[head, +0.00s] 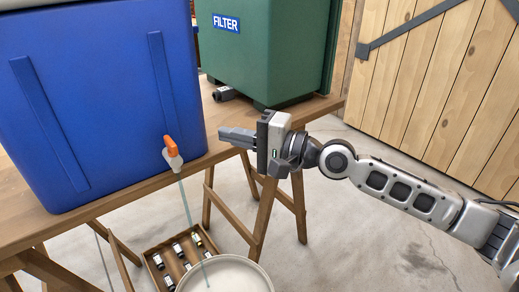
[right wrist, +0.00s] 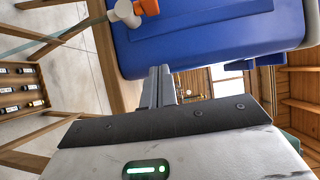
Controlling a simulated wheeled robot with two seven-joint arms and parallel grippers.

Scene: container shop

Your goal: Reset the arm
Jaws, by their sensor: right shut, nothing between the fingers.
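My right gripper (head: 222,136) reaches in from the right, over the front edge of the table. It is shut and empty, with its fingers pointing left toward the blue container. In the right wrist view its closed fingers (right wrist: 158,84) point at the blue container's wall, and a gap to it cannot be judged. A white tap with an orange handle (head: 170,147) sits low on the blue container (head: 100,90), left of the fingertips. A thin stream runs from the tap down to a round pale vessel (head: 245,275) below. My left gripper is not in view.
A green container (head: 275,45) labelled FILTER stands on the wooden table (head: 130,190) behind my gripper. A dark fitting (head: 225,93) lies beside it. A wooden crate (head: 150,262) with several small bottles is on the floor. The floor on the right is open, before a wooden door (head: 440,80).

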